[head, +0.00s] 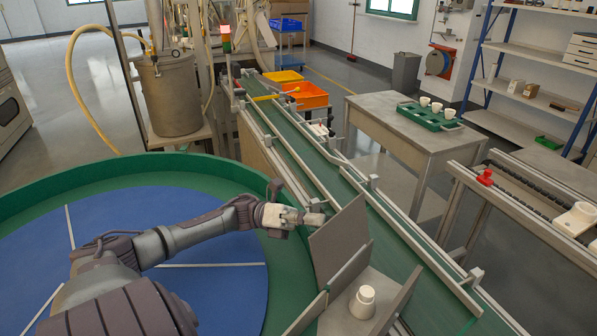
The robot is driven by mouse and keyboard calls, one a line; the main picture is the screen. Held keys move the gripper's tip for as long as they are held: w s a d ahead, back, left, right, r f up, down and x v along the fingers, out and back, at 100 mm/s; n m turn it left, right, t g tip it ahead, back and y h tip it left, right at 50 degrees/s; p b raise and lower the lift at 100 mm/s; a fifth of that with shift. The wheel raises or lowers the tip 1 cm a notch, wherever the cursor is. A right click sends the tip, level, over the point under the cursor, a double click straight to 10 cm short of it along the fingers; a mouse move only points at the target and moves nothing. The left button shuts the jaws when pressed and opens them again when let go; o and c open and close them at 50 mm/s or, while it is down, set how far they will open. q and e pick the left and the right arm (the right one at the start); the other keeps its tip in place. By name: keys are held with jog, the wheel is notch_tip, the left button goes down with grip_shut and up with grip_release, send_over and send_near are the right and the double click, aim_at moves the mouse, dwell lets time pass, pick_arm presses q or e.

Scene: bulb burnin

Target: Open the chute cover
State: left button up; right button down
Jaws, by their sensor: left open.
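The grey flat panel that looks like the chute cover (338,243) stands tilted up beside the green conveyor, at lower centre. Below it is a grey chute-like tray (337,318) with side walls, and a white bulb-like piece (362,301) stands upright in it. My left gripper (318,218) reaches in from the left, and its tips are at the panel's upper left edge. The gripper is open and holds nothing that I can see. Whether it touches the panel I cannot tell. My right gripper is out of view.
The green conveyor (435,283) with metal rails runs along the chute's right side. A blue round table with a green rim (130,166) lies under my left arm. A metal table (380,112) carries a green tray (412,117) of white cups. A rail with a red clamp (485,177) stands right.

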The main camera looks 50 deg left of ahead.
pick_arm(q)
jog(key=v, duration=0.9)
jog(key=shift+s+a, duration=0.15)
jog(key=shift+a, duration=0.1)
